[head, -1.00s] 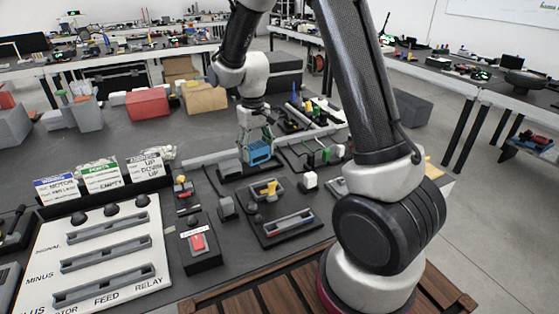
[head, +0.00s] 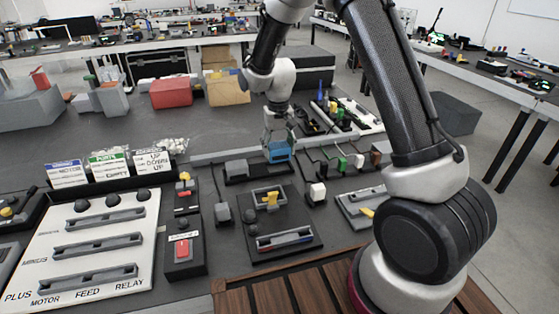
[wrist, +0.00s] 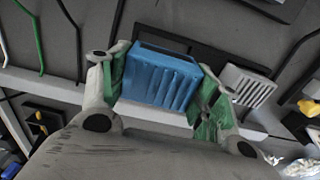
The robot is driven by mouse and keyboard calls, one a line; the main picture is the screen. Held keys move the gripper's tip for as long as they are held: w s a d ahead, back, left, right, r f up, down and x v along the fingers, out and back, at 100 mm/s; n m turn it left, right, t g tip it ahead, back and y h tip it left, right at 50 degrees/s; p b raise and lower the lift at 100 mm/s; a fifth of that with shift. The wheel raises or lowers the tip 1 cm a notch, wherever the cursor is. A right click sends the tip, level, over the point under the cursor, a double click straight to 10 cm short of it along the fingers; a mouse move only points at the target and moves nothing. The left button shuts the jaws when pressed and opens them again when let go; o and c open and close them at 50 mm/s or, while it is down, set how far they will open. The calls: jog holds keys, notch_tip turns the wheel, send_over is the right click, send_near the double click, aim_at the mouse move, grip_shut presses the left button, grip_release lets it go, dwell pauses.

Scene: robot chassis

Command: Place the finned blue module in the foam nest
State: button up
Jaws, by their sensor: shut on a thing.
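The finned blue module (head: 278,151) is held between the fingers of my gripper (head: 278,138), above the bench. In the wrist view the blue module (wrist: 160,77) sits between two green-padded fingertips, its ribbed face showing. A low dark tray (head: 262,174) lies just under and beside it; this may be the foam nest, but I cannot tell for sure. A grey finned block (head: 237,168) sits in the tray's left part and shows in the wrist view (wrist: 247,85) to the right of the module. The module hides part of the tray, so contact cannot be told.
A dark fixture (head: 275,215) with a yellow part stands in front. Wired small blocks (head: 341,160) lie to the right. A white panel (head: 85,250) with slots is at left. A red box (head: 170,92) and a tan box (head: 227,88) stand behind.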

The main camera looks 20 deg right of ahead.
aim_at(278, 159)
jog(key=shift+f, duration=2.2)
jog(key=o, duration=1.2)
jog(key=shift+f, duration=0.15)
jog(key=shift+c, duration=0.2)
notch_tip(278, 159, up, 12)
jog(key=shift+r, duration=0.2)
jog(key=s+d+r+t, duration=0.1)
jog(key=s+d+r, duration=0.45)
jog(key=r, duration=0.45)
jog(key=s+d+r+t, duration=0.1)
jog(key=s+d+r, duration=0.1)
jog(key=s, duration=0.6)
jog(key=s+d+r+t, duration=0.1)
jog(key=s+d, duration=0.3)
jog(key=s, duration=0.5)
jog(key=s+d+r+t, duration=0.1)
jog(key=s+d+r, duration=0.2)
jog(key=s, duration=0.5)
jog(key=shift+s+d+r, duration=0.15)
jog(key=shift+s+r, duration=0.15)
jog(key=shift+r, duration=0.3)
